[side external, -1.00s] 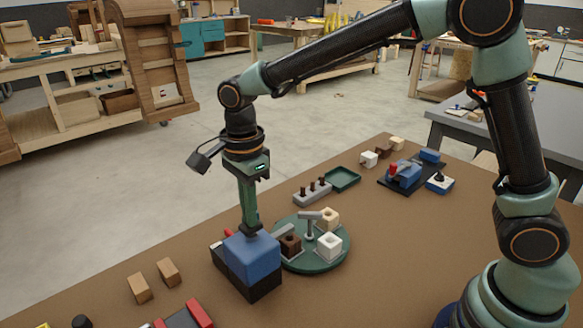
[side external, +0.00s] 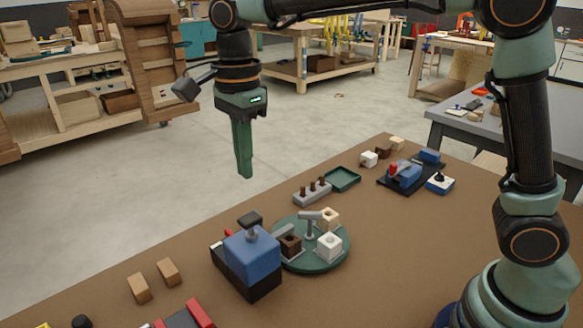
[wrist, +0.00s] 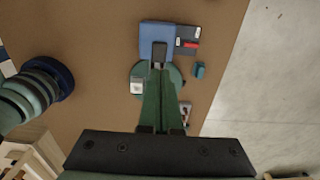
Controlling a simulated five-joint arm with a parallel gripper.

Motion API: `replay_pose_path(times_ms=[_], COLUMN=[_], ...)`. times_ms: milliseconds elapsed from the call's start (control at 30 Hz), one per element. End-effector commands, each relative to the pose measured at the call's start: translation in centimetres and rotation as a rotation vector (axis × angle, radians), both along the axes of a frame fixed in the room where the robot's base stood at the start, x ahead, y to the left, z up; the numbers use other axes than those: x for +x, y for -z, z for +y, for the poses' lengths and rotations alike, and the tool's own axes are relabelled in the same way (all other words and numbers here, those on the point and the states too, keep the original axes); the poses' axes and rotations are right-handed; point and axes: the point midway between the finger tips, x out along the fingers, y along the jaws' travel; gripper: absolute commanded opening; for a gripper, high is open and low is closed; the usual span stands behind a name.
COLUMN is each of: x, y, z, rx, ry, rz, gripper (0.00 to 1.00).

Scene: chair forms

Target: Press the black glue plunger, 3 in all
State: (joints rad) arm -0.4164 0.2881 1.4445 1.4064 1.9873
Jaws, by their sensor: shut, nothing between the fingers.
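The black plunger cap (side external: 250,219) stands raised on a short grey stem on top of the blue glue block (side external: 253,254), which has a black base. In the wrist view the plunger (wrist: 159,49) lies just past my fingertips, over the blue block (wrist: 147,36). My gripper (side external: 244,174) is shut and empty. It points down and hangs above the plunger, clear of it, with a visible gap. In the wrist view my gripper (wrist: 155,70) shows with its fingers together, covering part of the round green plate.
The round green plate (side external: 308,265) beside the block bears a dark, a pale and a white cube piece around a grey post. Behind it are a grey peg block (side external: 312,192) and a green tray (side external: 342,179).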

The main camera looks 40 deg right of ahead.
Motion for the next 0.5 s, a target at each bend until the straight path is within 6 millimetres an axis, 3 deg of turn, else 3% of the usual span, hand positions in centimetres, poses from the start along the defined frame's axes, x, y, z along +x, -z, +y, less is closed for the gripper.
replay_pose_path(times_ms=[200,500], x=[0.0,0.0], y=[-2.8,-3.4], z=[0.0,0.0], rx=[0.001,0.0], ry=[0.0,0.0], rz=[-0.001,0.0], gripper=[0.0,0.0])
